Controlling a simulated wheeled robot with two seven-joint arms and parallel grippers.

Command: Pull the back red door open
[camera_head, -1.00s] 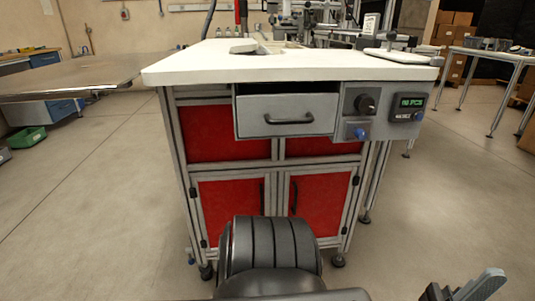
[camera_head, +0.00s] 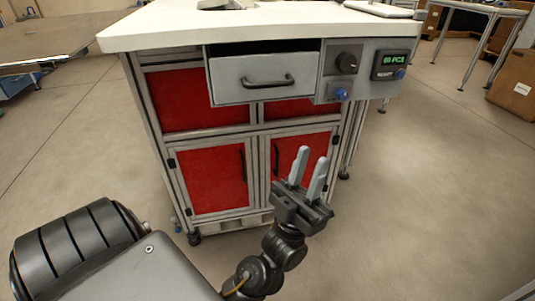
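A workbench cabinet has two lower red doors side by side, the left door (camera_head: 210,182) and the right door (camera_head: 314,143). Both look shut. I cannot tell which one is meant by the back door. The left door has a dark upright handle (camera_head: 243,166) near its inner edge. The right door has a similar handle (camera_head: 276,160) near its inner edge. My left gripper (camera_head: 311,158) is open and empty, its fingers pointing up. In the picture it covers part of the right door, just right of that door's handle; no contact shows. My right gripper is not in view.
A grey drawer (camera_head: 266,76) with a dark handle sits above the doors, under the white worktop (camera_head: 270,25). A control panel (camera_head: 394,64) with knobs is to its right. A cardboard box (camera_head: 516,85) stands far right. The floor right of the cabinet is clear.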

